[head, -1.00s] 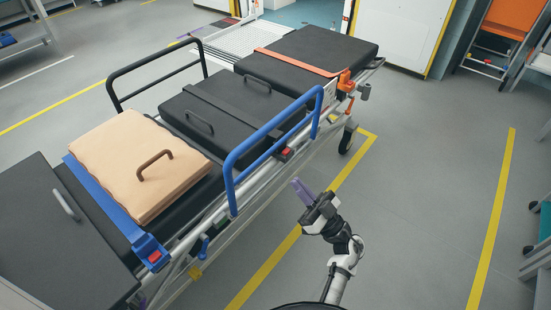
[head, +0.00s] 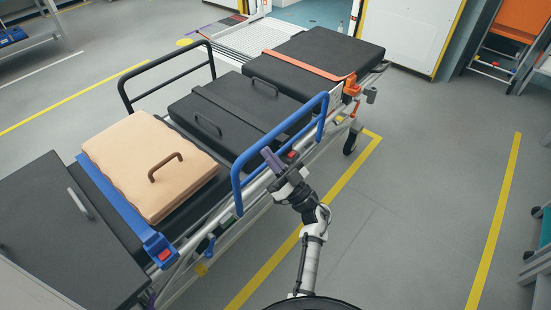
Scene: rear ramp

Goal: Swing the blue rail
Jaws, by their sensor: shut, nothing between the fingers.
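The blue rail (head: 236,180) stands upright along the near side of the stretcher, its bar rising above the black mattress. My gripper (head: 267,154) has purple fingers and is shut with nothing between them. In the picture its fingertips lie just inside the rail's outline, below the top bar and near the stretcher's edge. I cannot tell whether they touch the rail or are in front of it. A red button (head: 293,155) on the stretcher frame shows just right of the fingers.
On the stretcher lie a tan pad (head: 150,165), a black case (head: 225,115) and an orange strap (head: 305,63). A black rail (head: 165,68) stands on the far side. A ramp (head: 245,40) is behind.

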